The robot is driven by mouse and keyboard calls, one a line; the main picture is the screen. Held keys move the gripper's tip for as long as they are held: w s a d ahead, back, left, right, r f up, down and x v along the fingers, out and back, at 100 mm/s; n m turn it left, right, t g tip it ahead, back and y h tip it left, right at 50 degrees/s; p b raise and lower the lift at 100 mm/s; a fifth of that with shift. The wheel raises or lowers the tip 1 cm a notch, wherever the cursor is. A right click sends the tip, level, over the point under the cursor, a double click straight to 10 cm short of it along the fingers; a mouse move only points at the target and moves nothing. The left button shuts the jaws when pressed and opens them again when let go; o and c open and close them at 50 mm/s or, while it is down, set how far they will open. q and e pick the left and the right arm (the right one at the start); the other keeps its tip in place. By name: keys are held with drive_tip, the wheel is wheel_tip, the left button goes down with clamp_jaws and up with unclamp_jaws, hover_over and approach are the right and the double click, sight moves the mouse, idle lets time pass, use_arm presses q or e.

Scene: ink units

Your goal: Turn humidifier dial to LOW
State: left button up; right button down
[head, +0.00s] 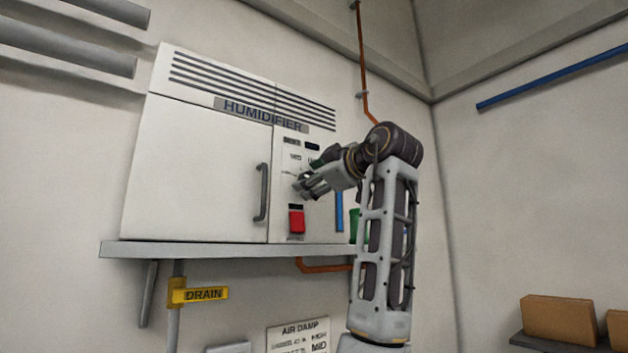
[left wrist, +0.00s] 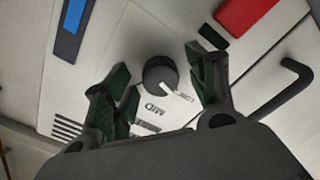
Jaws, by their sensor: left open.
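The white humidifier (head: 195,165) stands on a wall shelf. Its dark round dial (left wrist: 158,73) shows in the left wrist view, with a light pointer line on its lower right side. A LOW label (left wrist: 184,96) and a MID label (left wrist: 155,108) lie near it; the pointer appears to face near LOW, but I cannot tell its exact setting. My right gripper is out of view.
A red switch (head: 297,219) sits below the gripper, and a blue strip (head: 339,211) to its right. A grey door handle (head: 262,192) is to the left. The shelf edge (head: 220,249) runs below. A yellow DRAIN tag (head: 203,294) and boxes (head: 558,320) stand lower.

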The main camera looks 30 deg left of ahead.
use_arm(q)
drive_tip(key=v, duration=1.2)
idle(0.3)
drive_tip(key=shift+w, duration=0.1)
idle(0.6)
